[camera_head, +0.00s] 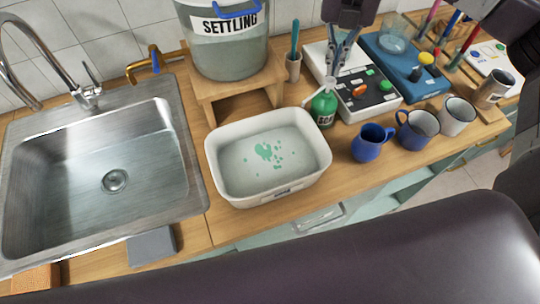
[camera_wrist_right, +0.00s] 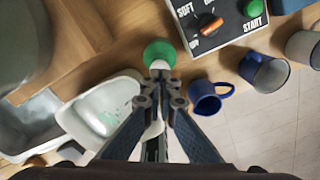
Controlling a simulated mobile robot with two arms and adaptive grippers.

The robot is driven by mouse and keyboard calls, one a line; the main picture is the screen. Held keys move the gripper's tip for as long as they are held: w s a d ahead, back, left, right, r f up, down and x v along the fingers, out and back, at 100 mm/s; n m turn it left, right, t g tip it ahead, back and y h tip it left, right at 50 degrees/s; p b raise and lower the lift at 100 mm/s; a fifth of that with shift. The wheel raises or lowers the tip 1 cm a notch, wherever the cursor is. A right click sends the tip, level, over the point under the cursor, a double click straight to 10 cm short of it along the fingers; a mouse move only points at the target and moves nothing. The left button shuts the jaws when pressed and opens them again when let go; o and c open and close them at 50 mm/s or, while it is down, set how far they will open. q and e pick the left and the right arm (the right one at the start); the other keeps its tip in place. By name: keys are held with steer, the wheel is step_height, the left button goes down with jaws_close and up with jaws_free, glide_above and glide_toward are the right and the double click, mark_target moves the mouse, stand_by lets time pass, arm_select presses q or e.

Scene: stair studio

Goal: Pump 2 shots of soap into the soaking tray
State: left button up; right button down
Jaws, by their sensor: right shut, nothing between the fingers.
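The soaking tray (camera_head: 222,178) is a white rectangular tub on the wooden counter, right of the sink. Green soap splotches (camera_head: 268,153) lie on its bottom. The green soap bottle (camera_head: 323,112) stands upright just behind the tray's right end, with a white pump top (camera_head: 329,95). My right gripper (camera_head: 335,88) is shut, pointing down directly above the pump top; whether it touches the pump I cannot tell. In the right wrist view the fingertips (camera_wrist_right: 160,88) overlap the white pump, with the green bottle (camera_wrist_right: 160,52) beyond and the tray (camera_wrist_right: 75,112) to the left. My left gripper is not in view.
Blue mugs (camera_head: 371,143) stand right of the bottle. A control box (camera_head: 368,98) sits behind it. A cup with a toothbrush (camera_head: 293,66) and the settling bucket (camera_head: 228,55) on a wooden stand are behind the tray. The sink (camera_head: 110,180) is at left.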

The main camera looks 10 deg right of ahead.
step_height(320, 180, up, 6)
steer(key=p, duration=0.3)
steer(key=shift+f, duration=0.1)
steer(key=shift+f, duration=0.1)
stand_by(0.5)
